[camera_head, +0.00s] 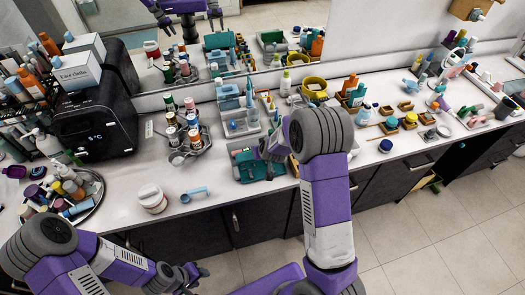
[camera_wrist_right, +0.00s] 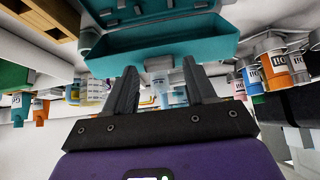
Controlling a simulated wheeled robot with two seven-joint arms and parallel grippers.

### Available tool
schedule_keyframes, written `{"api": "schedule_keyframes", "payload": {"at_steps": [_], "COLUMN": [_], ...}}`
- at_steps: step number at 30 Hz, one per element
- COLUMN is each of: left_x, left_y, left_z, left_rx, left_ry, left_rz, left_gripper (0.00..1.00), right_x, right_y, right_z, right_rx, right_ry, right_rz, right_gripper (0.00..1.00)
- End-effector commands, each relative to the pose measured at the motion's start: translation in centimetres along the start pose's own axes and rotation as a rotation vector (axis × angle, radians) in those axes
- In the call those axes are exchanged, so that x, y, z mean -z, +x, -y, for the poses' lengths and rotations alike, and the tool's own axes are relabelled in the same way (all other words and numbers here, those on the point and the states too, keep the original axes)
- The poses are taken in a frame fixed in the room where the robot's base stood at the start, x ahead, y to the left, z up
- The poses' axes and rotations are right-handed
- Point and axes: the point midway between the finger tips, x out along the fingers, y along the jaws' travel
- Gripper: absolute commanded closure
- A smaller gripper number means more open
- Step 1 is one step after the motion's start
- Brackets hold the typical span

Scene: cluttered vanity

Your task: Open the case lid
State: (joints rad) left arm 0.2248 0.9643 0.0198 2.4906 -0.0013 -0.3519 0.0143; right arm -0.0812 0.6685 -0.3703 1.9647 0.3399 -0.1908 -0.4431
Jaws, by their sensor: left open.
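The teal case (camera_head: 246,172) lies near the front edge of the counter, below the mirror. Its near part shows in the right wrist view (camera_wrist_right: 165,40) as a long teal box shape across the top; I cannot tell how far its lid is raised. My right gripper (camera_wrist_right: 160,72) has its two dark fingers apart, pointing toward the case, with nothing between them. In the head view my right arm hides part of the case and most of that gripper. My left gripper (camera_head: 197,277) is open and empty, low in front of the counter, away from the case.
A white jar (camera_head: 152,198) and a light-blue handled item (camera_head: 195,194) stand left of the case. A rack of bottles (camera_head: 188,128) stands behind them. A black appliance (camera_head: 95,120) is farther left. Small wooden trays (camera_head: 390,124) and bottles crowd the right side.

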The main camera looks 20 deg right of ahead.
Motion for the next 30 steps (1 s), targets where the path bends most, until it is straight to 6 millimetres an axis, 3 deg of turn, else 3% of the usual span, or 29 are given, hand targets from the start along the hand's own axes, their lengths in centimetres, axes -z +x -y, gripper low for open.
{"api": "schedule_keyframes", "payload": {"at_steps": [11,24,30], "left_x": [0.0,-0.1,-0.1], "left_y": [0.0,-1.1,-1.3], "left_z": [0.0,-0.4,-0.5], "left_rx": [0.000,0.000,0.000], "left_ry": [0.000,0.000,0.000], "left_rz": [0.000,0.000,0.000], "left_gripper": [0.57,0.57,0.57], "right_x": [0.0,0.1,0.0], "right_y": [-0.3,-6.8,-7.6], "right_z": [0.0,0.1,0.0], "right_rx": [0.000,0.001,0.000], "right_ry": [0.000,-0.001,0.001], "right_rz": [0.000,-0.001,0.000], "right_gripper": [0.36,0.36,0.36]}}
